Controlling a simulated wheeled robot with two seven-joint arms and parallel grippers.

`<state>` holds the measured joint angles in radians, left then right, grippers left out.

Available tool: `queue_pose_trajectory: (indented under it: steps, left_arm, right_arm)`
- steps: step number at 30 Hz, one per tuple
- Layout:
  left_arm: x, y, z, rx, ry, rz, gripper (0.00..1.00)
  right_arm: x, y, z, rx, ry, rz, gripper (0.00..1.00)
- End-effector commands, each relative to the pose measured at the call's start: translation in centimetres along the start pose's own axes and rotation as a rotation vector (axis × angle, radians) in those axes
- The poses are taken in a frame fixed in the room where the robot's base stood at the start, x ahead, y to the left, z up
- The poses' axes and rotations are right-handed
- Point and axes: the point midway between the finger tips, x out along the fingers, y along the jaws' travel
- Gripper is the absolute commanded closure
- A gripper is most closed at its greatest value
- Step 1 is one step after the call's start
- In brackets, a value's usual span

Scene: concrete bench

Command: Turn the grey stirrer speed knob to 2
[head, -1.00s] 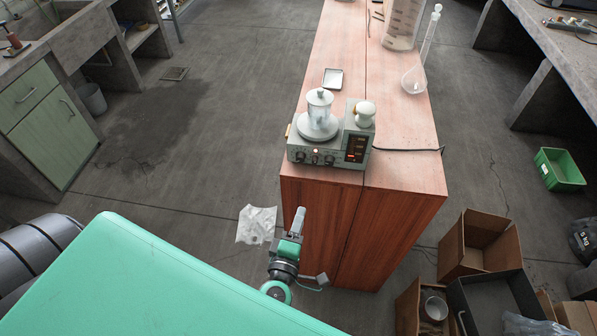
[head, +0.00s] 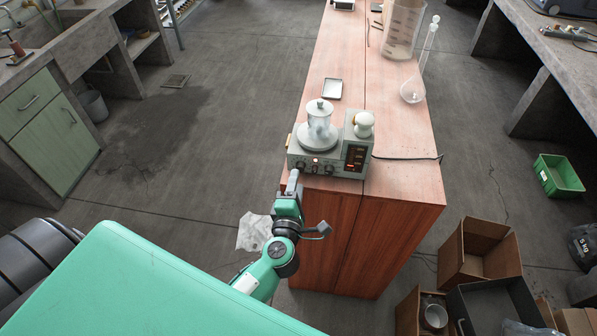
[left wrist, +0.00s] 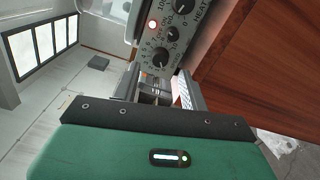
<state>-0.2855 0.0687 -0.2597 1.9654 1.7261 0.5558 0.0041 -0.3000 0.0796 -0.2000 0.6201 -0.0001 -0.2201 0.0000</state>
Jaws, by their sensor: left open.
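The grey stirrer unit (head: 320,162) stands at the near end of the wooden bench, with a row of small knobs on its front panel. In the left wrist view the panel (left wrist: 150,42) appears turned on its side. A dark round knob with a numbered dial (left wrist: 160,57) lies just ahead of my fingers; I cannot read its pointer surely. A smaller knob (left wrist: 172,34) and one beside the word HEAT (left wrist: 186,4) are farther up. My left gripper (head: 293,176) is open in front of the panel's lower left; it also shows in the left wrist view (left wrist: 158,74). Contact with the knob cannot be told.
A lidded glass vessel (head: 320,118) stands on the unit's plate, with a white knobbed piece (head: 363,123) beside it. A small tray (head: 332,89), a beaker (head: 402,30) and a flask (head: 414,88) stand farther back. A cable (head: 410,157) runs right across the bench.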

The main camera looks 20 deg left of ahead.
Motion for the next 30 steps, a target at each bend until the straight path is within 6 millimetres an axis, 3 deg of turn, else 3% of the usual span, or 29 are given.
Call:
queue_pose_trajectory:
  steps: [7,19,20,26,30]
  left_arm:
    - [3.0,0.1,0.0,0.001,0.000,0.001,0.56]
    - [3.7,0.0,0.0,0.001,0.000,0.000,0.56]
    - [3.7,0.0,0.0,0.001,0.000,0.000,0.58]
    - [3.7,0.0,0.0,0.001,0.000,0.000,0.97]
    - [3.7,0.0,0.0,0.002,0.000,0.000,1.00]
  right_arm:
    - [-0.6,0.0,-0.1,0.000,0.000,0.000,0.64]
    - [-0.7,0.0,-0.1,0.000,0.000,0.000,0.64]
    - [-0.7,0.0,-0.1,0.000,0.000,0.000,0.64]
    - [-0.7,0.0,-0.1,0.000,0.000,0.000,0.64]
    - [-0.7,0.0,-0.1,0.000,0.000,0.000,0.64]
